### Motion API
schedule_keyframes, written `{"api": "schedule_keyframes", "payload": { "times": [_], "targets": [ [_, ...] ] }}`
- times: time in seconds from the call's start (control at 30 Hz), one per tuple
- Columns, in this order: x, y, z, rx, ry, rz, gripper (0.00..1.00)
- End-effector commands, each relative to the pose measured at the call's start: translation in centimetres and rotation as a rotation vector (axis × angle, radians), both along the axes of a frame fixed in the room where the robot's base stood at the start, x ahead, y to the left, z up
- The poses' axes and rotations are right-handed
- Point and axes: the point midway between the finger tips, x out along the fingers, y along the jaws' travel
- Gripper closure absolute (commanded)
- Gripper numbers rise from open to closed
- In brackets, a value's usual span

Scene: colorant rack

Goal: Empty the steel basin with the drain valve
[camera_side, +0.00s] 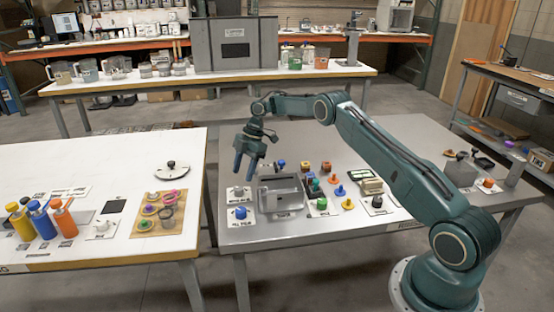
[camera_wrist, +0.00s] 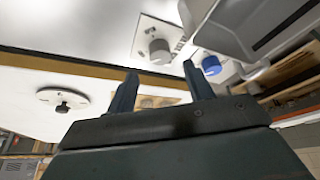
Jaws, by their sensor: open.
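The steel basin (camera_side: 288,207) is a grey open-topped box near the front left of the grey table; part of it also shows at the upper right of the wrist view (camera_wrist: 232,32). A grey knob (camera_side: 238,190) and a blue knob (camera_side: 241,212) sit on white plates at its left. The wrist view also shows the grey knob (camera_wrist: 160,51) and the blue knob (camera_wrist: 211,65). I cannot tell from their labels which is the drain valve. My gripper (camera_side: 244,175) is open and empty, above the table at the basin's left, tilted downward, apart from both knobs.
Several small coloured knobs and pieces stand close right of the basin. A gap separates the grey table from the white table (camera_side: 120,240), which holds coloured bottles (camera_side: 42,221), a wooden tray (camera_side: 150,225) and a round dial (camera_side: 171,169).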

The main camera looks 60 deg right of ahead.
Motion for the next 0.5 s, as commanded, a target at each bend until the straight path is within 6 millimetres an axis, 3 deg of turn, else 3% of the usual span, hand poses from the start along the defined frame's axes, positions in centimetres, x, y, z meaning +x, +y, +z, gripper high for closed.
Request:
{"api": "schedule_keyframes", "payload": {
  "times": [0.5],
  "targets": [
    [-0.3,-0.8,1.6,-0.002,0.004,0.0,0.48]
  ]
}}
